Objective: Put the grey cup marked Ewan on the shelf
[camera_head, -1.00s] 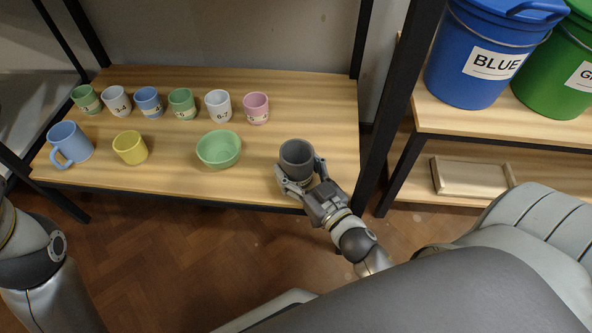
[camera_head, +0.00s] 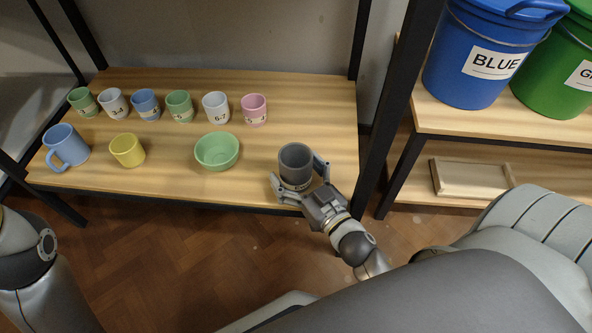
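The grey cup (camera_head: 295,162) stands upright on the wooden shelf (camera_head: 262,187), near its front right corner. A pale label shows low on its front, but I cannot read the name. My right gripper (camera_head: 299,178) is at the cup's near side, with its fingers spread on either side of it. The fingers look open and clear of the cup's wall. Part of my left arm shows at the lower left; its gripper is out of view.
A green bowl (camera_head: 217,151), yellow cup (camera_head: 127,150) and blue mug (camera_head: 66,146) stand left of the grey cup. Several labelled cups line up behind, ending with a pink cup (camera_head: 254,110). A black post (camera_head: 386,115) rises close on the right.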

